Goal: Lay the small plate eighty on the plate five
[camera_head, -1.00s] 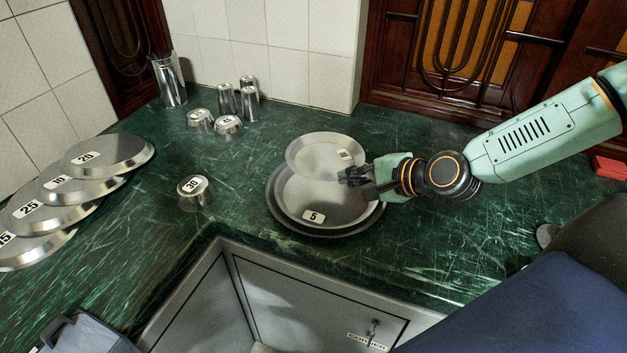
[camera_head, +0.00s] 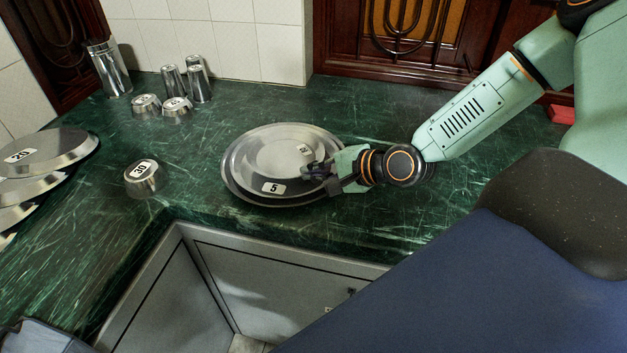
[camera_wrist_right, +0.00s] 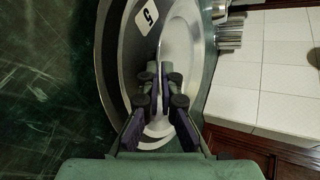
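The small plate eighty (camera_head: 270,158), a shiny metal disc with a white label near its right side, lies over the inside of the plate five (camera_head: 236,176). The plate five is a larger round metal plate with its label toward the front. My right gripper (camera_head: 318,172) is at the right rim of the small plate, over the plate five's edge. In the right wrist view its fingers (camera_wrist_right: 161,82) are close together on the rim of the small plate (camera_wrist_right: 181,45). Whether the small plate fully touches the plate five is hard to tell. My left gripper is out of view.
A bowl marked 30 (camera_head: 142,177) stands to the left, and overlapping plates (camera_head: 45,152) lie at the far left. Steel cups (camera_head: 196,78) stand at the back. The counter's front edge borders an opening.

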